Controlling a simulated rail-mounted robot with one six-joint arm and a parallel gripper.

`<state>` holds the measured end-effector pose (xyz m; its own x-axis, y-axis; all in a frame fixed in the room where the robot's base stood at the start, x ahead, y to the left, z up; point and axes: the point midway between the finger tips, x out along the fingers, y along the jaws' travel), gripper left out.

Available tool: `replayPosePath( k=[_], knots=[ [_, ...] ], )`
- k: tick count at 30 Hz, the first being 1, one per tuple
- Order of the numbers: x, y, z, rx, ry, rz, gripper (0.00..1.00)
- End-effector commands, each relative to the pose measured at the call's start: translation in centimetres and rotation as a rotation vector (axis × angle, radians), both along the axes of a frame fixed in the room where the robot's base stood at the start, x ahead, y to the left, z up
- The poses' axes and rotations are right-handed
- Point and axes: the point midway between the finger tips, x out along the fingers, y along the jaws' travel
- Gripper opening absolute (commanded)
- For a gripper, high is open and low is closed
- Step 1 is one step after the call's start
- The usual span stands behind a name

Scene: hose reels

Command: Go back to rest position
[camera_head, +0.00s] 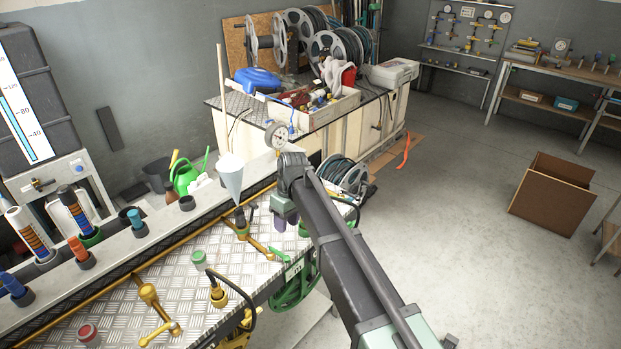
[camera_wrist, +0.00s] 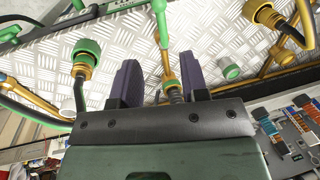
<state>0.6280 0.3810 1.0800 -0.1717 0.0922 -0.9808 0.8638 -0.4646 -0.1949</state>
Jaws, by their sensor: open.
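My gripper (camera_head: 284,207) is above the right edge of the diamond-plate bench top (camera_head: 190,265), at the end of my arm in the head view. In the wrist view my gripper (camera_wrist: 160,72) shows two purple fingers set wide apart. A brass fitting with a green handle (camera_wrist: 168,70) shows between the fingers, with the bench plate behind it. I see nothing gripped.
A green hose reel (camera_head: 294,290) hangs at the bench's edge. A crate of parts (camera_head: 318,110) sits on the back bench. Floor to the right is clear around a brown box (camera_head: 552,194).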

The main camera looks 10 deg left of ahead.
Motion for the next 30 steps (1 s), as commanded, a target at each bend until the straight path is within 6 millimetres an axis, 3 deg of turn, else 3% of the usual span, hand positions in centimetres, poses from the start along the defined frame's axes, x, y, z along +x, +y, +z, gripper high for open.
replayPosePath(
  k=[3, 5, 8, 12, 15, 18, 22, 30],
  knots=[
    [-0.2, -0.4, 0.0, -0.019, -0.007, -0.091, 0.41],
    [-3.2, -3.1, -0.2, -0.046, -0.026, -0.204, 0.41],
    [-6.2, -11.1, -0.9, -0.085, -0.059, -0.422, 0.41],
    [-11.3, -23.8, -2.0, -0.134, -0.097, -0.743, 0.41],
    [-15.0, -30.9, -2.7, -0.160, -0.112, -0.915, 0.41],
    [-17.4, -35.6, -3.1, -0.175, -0.113, -1.016, 0.41],
    [-17.1, -38.2, -3.3, -0.179, -0.107, -1.078, 0.41],
    [-17.0, -38.2, -3.2, -0.179, -0.106, -1.077, 0.41]
  ],
)
